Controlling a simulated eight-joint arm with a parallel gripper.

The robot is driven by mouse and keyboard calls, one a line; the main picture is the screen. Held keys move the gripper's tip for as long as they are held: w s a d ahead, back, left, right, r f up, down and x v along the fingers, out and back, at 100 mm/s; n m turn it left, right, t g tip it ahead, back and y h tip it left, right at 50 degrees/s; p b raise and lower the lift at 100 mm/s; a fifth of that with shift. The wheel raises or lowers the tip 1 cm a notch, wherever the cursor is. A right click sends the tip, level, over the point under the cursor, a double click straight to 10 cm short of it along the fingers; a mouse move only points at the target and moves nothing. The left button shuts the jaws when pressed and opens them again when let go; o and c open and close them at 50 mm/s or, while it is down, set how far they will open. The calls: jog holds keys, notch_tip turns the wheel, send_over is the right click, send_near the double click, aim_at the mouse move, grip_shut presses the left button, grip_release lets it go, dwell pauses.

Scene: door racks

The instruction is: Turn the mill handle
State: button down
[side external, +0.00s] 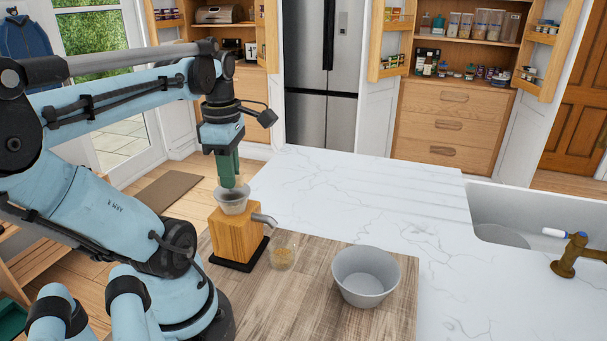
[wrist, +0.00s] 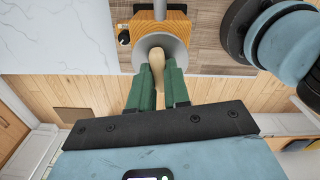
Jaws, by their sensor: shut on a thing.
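The mill is a wooden block (side external: 237,233) on a black base, with a grey funnel-shaped hopper (side external: 232,202) on top and a metal spout on its right side. In the wrist view the mill's wooden top (wrist: 174,20) and the hopper show at the upper middle. My gripper (side external: 231,184) points down just above the hopper. The handle's crank arm is mostly hidden.
A clear glass (side external: 283,255) with some brownish stuff low inside stands below the spout. A grey bowl (side external: 365,277) stands to its right on the wooden board (side external: 322,320). The white marble counter (side external: 350,185) behind is clear. A sink (side external: 505,225) with a brass tap (side external: 570,255) lies at the right.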

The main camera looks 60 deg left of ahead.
jog(key=m, duration=0.4)
jog(key=shift+m, duration=0.3)
jog(key=m, duration=1)
jog(key=shift+m, duration=0.4)
jog(key=m, duration=0.4)
jog(key=shift+m, duration=0.4)
jog(key=c, duration=1.1)
grip_release()
jog(key=shift+r, duration=0.15)
